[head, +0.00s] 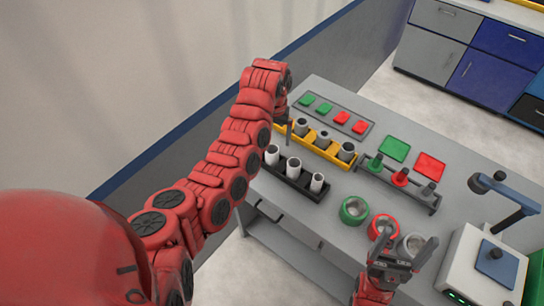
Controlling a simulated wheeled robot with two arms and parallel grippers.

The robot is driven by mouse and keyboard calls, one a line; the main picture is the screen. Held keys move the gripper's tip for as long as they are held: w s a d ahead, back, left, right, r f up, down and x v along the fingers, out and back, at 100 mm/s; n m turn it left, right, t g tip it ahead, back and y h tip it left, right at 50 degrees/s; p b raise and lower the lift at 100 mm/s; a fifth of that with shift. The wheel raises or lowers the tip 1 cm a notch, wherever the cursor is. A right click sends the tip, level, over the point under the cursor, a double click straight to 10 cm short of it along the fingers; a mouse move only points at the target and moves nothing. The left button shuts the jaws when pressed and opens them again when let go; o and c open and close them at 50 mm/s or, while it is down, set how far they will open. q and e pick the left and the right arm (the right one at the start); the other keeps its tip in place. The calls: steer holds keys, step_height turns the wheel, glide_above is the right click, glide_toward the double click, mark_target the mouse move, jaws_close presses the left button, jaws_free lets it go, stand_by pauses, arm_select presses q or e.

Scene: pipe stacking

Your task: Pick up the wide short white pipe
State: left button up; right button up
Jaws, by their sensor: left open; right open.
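A wide short white pipe (412,244) stands on the grey table at the front right, at the end of a row with a wide green pipe (354,209) and a wide red pipe (379,222). My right gripper (407,240) is open, and in the picture its fingers lie either side of the white pipe and overlap it. I cannot tell whether they touch it. The gripper hides part of the red pipe. My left gripper (289,130) is above the back left of the table, beside the racks. Its fingers are small and hard to make out.
A black rack (304,188) holds narrower white pipes. A yellow rack (318,149) holds grey pipes. A grey rack (412,196) holds coloured pieces. A white device (458,270) with a blue arm stands close right of my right gripper.

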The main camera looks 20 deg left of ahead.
mark_target(272, 148)
arm_select(q)
steer(key=shift+f, duration=0.85)
steer(key=shift+a+f+p, duration=0.25)
steer(key=shift+f+p, duration=0.05)
steer(key=shift+p, duration=0.15)
steer(key=f+p, duration=0.1)
steer(key=f, duration=0.2)
steer(key=shift+a+f+p, duration=0.15)
steer(key=shift+a+p, duration=0.05)
steer(key=shift+p, duration=0.1)
steer(key=shift+w+f, duration=0.1)
steer(key=shift+f, duration=0.5)
steer(key=shift+c, duration=0.3)
steer(key=c, duration=1.4)
steer(key=shift+r, duration=0.1)
